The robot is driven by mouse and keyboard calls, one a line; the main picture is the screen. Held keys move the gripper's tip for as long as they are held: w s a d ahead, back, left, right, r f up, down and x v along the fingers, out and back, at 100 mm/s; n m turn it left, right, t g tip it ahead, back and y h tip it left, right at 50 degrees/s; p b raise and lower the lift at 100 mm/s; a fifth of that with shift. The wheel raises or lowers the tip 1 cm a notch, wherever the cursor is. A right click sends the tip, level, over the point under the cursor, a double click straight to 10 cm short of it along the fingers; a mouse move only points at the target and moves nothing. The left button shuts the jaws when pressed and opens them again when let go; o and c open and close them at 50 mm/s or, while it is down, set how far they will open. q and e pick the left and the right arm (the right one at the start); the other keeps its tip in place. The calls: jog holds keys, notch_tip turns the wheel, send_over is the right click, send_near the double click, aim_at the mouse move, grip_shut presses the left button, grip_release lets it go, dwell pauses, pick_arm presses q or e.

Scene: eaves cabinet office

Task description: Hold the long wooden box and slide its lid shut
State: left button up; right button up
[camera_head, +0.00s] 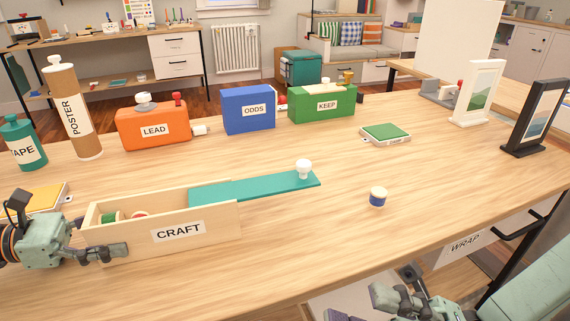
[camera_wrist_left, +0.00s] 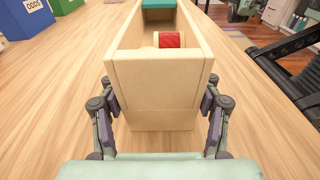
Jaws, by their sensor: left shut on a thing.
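The long wooden box (camera_head: 178,231), labelled CRAFT, stands on the table at the left of the head view. Its teal lid (camera_head: 255,186) with a white knob (camera_head: 303,169) is slid far out to the right, leaving the left part open. Small spools (camera_head: 112,217) lie inside; a red one (camera_wrist_left: 171,40) shows in the left wrist view. My left gripper (camera_head: 100,250) is shut on the near end of the box (camera_wrist_left: 150,85), one finger on each side. My right gripper (camera_head: 408,289) is low at the bottom right, away from the box; its fingertips are not clear.
A small blue-and-cream spool (camera_head: 378,197) stands right of the lid. Behind are an orange LEAD case (camera_head: 153,125), a blue ODDS box (camera_head: 248,110), a green KEEP box (camera_head: 322,104) and a poster tube (camera_head: 72,108). The table's front middle (camera_head: 300,240) is clear.

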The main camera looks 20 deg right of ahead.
jog(key=w+d+r+n+g+y, duration=0.1)
jog(key=w+r+g+y, duration=0.1)
jog(key=r, duration=0.2)
jog(key=w+d+r+g+y, duration=0.1)
jog(key=w+r+g, duration=0.15)
jog(key=r, duration=0.25)
jog(key=w+d+f+n+h, duration=0.1)
jog(key=w+f+n+h, duration=0.1)
jog(key=w+n+h, duration=0.2)
jog(key=w+d+f+n+g+h, duration=0.1)
jog(key=w+n+h, duration=0.3)
jog(key=w+n, duration=0.5)
jog(key=w+d+f+n+h, duration=0.1)
jog(key=w+f+n+h, duration=0.1)
jog(key=w+n+h, duration=0.3)
jog(key=shift+w+d+f+n+g, duration=0.15)
jog(key=shift+w+n, duration=0.4)
jog(key=shift+w, duration=0.35)
jog(key=shift+w+d+f+n+g, duration=0.15)
jog(key=shift+w+n, duration=0.4)
jog(key=shift+w, duration=0.35)
jog(key=w+d+r+n+t+h, duration=0.25)
jog(key=w+d+r+n, duration=0.2)
jog(key=w, duration=0.45)
jog(key=m+g+y, duration=0.2)
jog(key=m+y, duration=0.4)
send_near(304, 162)
jog(key=a, duration=1)
jog(key=shift+w+f, duration=0.4)
jog(key=shift+c, duration=0.4)
